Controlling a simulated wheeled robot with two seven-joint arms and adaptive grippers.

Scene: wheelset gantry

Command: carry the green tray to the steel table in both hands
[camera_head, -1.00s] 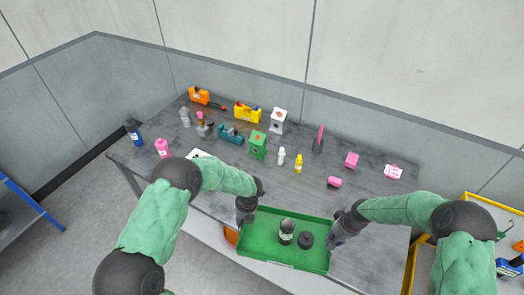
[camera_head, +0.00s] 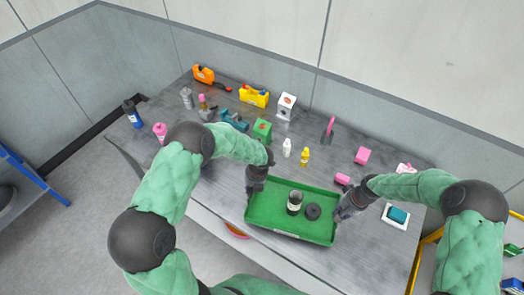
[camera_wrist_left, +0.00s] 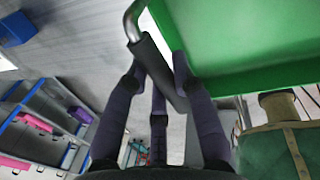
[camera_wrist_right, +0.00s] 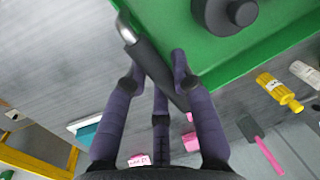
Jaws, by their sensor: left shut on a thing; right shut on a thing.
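The green tray (camera_head: 267,216) is held level between my two grippers, over the front part of the grey steel table (camera_head: 375,245). I cannot tell if its underside touches the tabletop. A dark jar with a pale label (camera_head: 294,203) and a flat black round piece (camera_head: 313,212) are in it. My left gripper (camera_head: 255,182) is shut on the tray's left handle, a dark bar with a metal bend (camera_wrist_left: 150,58). My right gripper (camera_head: 343,210) is shut on the right handle (camera_wrist_right: 148,62).
Beyond the tray stand a green box (camera_head: 262,131), a white bottle (camera_head: 287,147) and a yellow bottle (camera_head: 305,156). A pink piece (camera_head: 342,179) lies close behind the tray's right end. A white dish with a teal block (camera_head: 397,215) is right of my right gripper.

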